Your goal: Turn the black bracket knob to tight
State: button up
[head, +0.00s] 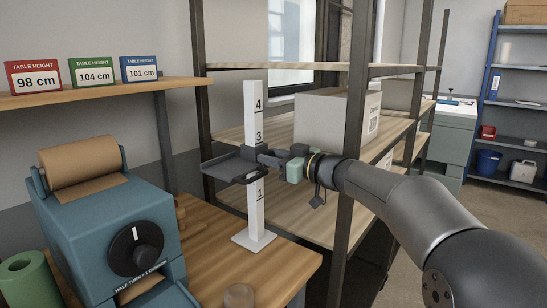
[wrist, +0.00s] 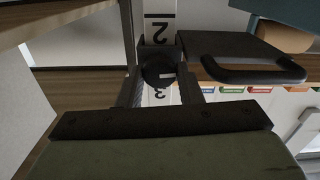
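The white post (head: 256,205) with black numbers stands upright on the wooden bench. The black bracket knob (wrist: 158,62) shows in the wrist view in front of the post, with a short white mark pointing right. My gripper (head: 272,157) reaches in from the right at the bracket. In the wrist view my gripper's fingers (wrist: 160,80) flank the knob closely on both sides and appear to press on it. In the head view the knob is mostly hidden by my fingers.
Table height signs of 98 cm (head: 33,76), 104 cm (head: 91,70) and 101 cm (head: 139,68) stand on the upper left shelf. A blue kraft paper machine (head: 105,215) is left of the post. The metal rack's upright (head: 350,140) stands close to my arm.

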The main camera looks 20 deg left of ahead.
jog(key=shift+f+m+b, duration=0.1)
jog(key=shift+m+b, duration=0.2)
jog(key=shift+b, duration=0.1)
jog(key=shift+w+d+m+b, duration=0.1)
jog(key=shift+m+b, duration=1.5)
jog(key=shift+m, duration=2.65)
jog(key=shift+w+m+b, duration=0.1)
jog(key=shift+m+b, duration=1.5)
jog(key=shift+m, duration=2.65)
jog(key=o, duration=0.7)
jog(key=shift+c, duration=0.2)
